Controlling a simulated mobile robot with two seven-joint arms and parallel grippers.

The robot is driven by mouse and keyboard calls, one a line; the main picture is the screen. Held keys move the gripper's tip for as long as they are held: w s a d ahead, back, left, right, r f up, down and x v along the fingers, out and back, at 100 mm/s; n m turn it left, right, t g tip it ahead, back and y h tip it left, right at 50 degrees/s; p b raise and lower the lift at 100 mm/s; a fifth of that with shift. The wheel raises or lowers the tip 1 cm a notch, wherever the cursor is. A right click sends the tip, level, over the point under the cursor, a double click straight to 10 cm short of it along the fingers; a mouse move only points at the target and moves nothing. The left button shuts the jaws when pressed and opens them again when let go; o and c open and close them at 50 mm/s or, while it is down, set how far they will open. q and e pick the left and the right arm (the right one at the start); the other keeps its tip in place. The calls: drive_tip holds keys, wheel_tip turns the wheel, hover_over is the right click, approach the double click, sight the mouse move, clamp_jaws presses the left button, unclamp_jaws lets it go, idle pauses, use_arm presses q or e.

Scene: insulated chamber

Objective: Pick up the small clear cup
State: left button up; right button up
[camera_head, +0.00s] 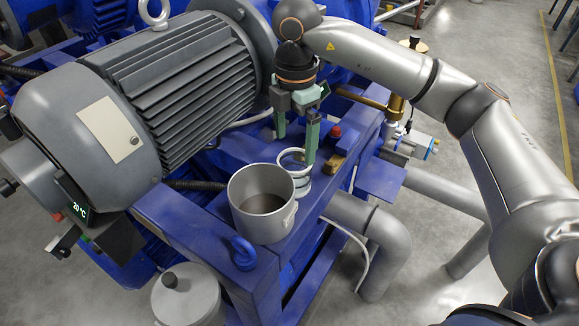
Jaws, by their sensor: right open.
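My right gripper (295,149) comes down from above with its green fingers apart. A small clear cup (298,178) stands on the blue frame; I make it out mainly by its pale rim and rings near the base. The gripper's right finger overlaps the cup's rim in the picture, and its left finger hangs farther back and to the left. Nothing shows held between the fingers. Whether a finger touches the cup cannot be told. I cannot make out my left gripper.
A larger grey metal pot (262,224) stands close in front of and left of the cup. A big grey motor (182,85) fills the left side. A blue eyebolt (243,252), a red knob (336,131) and a lidded grey can (187,296) are nearby. Grey pipes (386,245) run at the right.

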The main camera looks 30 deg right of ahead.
sight(292, 176)
drive_tip(key=f, duration=0.4)
drive_tip(key=shift+s+f, duration=0.2)
drive_tip(key=shift+f, duration=0.1)
drive_tip(key=shift+w+a+f+p, duration=0.15)
drive_tip(key=shift+f+p, duration=0.15)
drive_tip(key=shift+f, duration=1.25)
drive_tip(key=shift+w+a+f+p, duration=0.1)
drive_tip(key=shift+f+p, duration=0.15)
drive_tip(key=shift+f, duration=1.25)
drive_tip(key=shift+c, duration=0.2)
drive_tip(key=c, duration=1.1)
drive_tip(key=shift+r, duration=0.1)
wheel_tip(292, 176, up, 18)
drive_tip(key=shift+s+f, duration=0.1)
